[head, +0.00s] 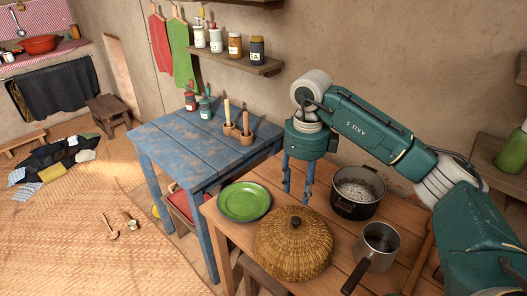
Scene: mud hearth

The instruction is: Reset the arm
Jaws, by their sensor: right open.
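My right arm (370,140) comes in from the right side of the head view. Its right gripper (296,198) points straight down with two blue fingers apart, open and empty. The fingertips are over the wooden table (230,228), between the green plate (244,202) and the dark pot (357,190), behind the woven basket lid (293,243). I cannot tell how high the fingertips are above the table. My left gripper is not in view.
A saucepan (379,241) stands at the front right of the wooden table. A blue table (188,148) with mortars and bottles adjoins at the back left. A shelf (236,63) with jars hangs above. Cloths (55,156) lie on the floor mat at left.

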